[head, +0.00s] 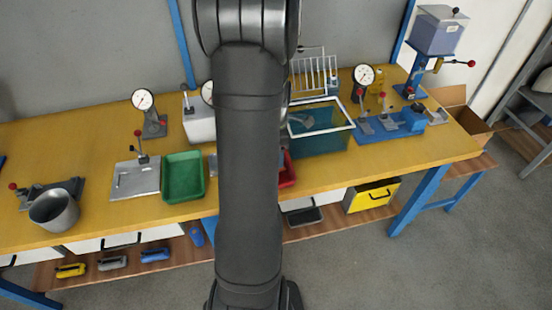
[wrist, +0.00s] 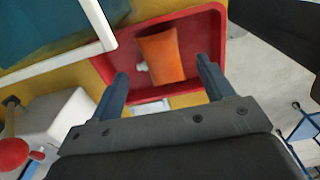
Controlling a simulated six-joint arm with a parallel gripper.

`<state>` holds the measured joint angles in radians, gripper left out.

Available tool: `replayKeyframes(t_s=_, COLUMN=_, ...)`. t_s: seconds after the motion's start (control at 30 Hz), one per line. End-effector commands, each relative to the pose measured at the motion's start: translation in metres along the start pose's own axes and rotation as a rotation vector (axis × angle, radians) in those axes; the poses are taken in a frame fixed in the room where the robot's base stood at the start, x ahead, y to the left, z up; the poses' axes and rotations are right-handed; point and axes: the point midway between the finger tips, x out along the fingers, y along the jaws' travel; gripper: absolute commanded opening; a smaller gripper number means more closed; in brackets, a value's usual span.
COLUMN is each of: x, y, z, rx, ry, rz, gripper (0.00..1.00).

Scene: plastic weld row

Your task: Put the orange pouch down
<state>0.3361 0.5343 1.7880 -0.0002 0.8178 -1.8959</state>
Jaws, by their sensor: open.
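The orange pouch (wrist: 160,57) lies in a red tray (wrist: 213,22) in the wrist view, with a small white part at its left side. My gripper (wrist: 164,76) is open, its two dark fingers apart, one on each side of the pouch's near end in the picture. I cannot tell how high the fingertips are above the tray. In the head view the red tray (head: 289,171) shows only partly at the right of my arm; the pouch and the gripper are hidden behind my arm there.
A white-rimmed tank (head: 320,128) stands right beside the red tray. A green tray (head: 183,177) lies to the left on the yellow bench. A grey box with a red knob (wrist: 45,130) is close by in the wrist view.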

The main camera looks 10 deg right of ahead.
Motion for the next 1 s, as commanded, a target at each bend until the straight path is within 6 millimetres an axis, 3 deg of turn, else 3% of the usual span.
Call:
replayKeyframes(t_s=0.2, x=-0.046, y=0.0, z=0.0, rx=0.0, ry=-0.001, rz=0.003, gripper=0.74)
replayKeyframes(t_s=0.4, x=-0.067, y=0.0, z=0.0, rx=0.0, ry=0.0, rz=0.001, gripper=0.74)
replayKeyframes(t_s=0.83, x=-0.069, y=-0.001, z=0.0, rx=0.0, ry=0.001, rz=-0.002, gripper=0.74)
replayKeyframes(t_s=1.0, x=-0.056, y=-0.001, z=0.0, rx=0.0, ry=0.001, rz=-0.004, gripper=0.74)
